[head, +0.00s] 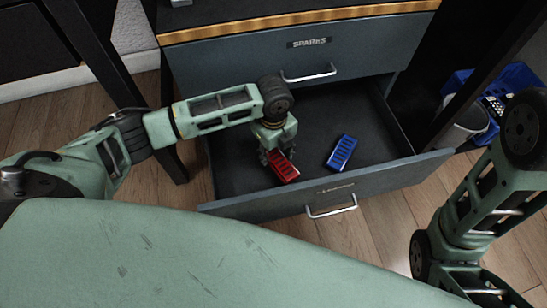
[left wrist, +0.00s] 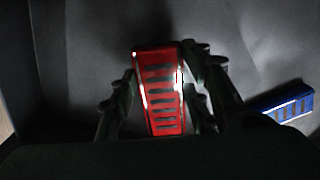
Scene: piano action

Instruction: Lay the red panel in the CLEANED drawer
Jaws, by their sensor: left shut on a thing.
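The red panel (head: 284,167) is a small slotted block inside the open lower drawer (head: 236,180), near its front left part. My left gripper (head: 275,155) reaches down into this drawer and is shut on the red panel. In the left wrist view the red panel (left wrist: 160,92) sits between the two fingers (left wrist: 158,95), with the drawer floor close below; I cannot tell whether it touches the floor. The label on the open drawer's front (head: 335,188) is too small to read surely. My right gripper is out of view; only part of the right arm shows.
A blue slotted panel (head: 342,152) lies in the same drawer, right of the red one, and shows in the left wrist view (left wrist: 290,104). The SPARES drawer (head: 290,55) above is shut. A blue crate (head: 508,82) stands on the floor at right.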

